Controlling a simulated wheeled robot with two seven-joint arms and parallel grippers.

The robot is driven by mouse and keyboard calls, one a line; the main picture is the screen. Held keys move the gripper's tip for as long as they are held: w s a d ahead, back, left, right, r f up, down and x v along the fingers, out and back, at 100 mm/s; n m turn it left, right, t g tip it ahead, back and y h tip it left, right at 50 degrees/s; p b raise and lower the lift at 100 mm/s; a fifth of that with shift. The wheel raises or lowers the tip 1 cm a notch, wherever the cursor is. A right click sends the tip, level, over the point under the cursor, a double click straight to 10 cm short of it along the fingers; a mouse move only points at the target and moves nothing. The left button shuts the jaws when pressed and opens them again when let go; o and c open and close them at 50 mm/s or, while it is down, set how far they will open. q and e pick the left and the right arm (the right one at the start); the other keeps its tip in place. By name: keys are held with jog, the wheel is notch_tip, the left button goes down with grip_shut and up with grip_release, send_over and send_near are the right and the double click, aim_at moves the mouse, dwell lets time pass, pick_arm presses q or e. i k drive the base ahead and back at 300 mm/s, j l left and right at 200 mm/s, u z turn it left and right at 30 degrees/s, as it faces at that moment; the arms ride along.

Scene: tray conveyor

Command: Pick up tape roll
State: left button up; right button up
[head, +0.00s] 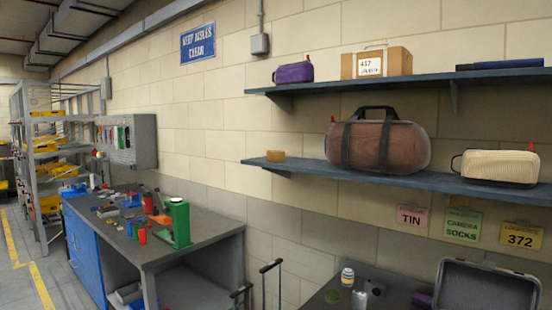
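A small tan, squat round thing (275,156) sits near the left end of the lower wall shelf. It looks like a tape roll lying flat, but it is too small to be sure. The shelf around it is bare on both sides. Neither of my grippers shows in the head view.
The lower shelf (464,187) also holds a brown duffel bag (408,146) and a cream case (497,166). The upper shelf (422,83) holds a purple bag (294,73) and a cardboard box (394,61). Below are an open grey case (486,286) and a cluttered workbench (150,258).

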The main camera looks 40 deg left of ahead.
aim_at(271, 156)
jog(key=u, duration=1.3)
jog(key=i+j+z, duration=0.25)
jog(key=z, duration=0.25)
jog(key=i+j+z, duration=0.25)
jog(key=z, duration=0.2)
jog(key=k+j, duration=0.05)
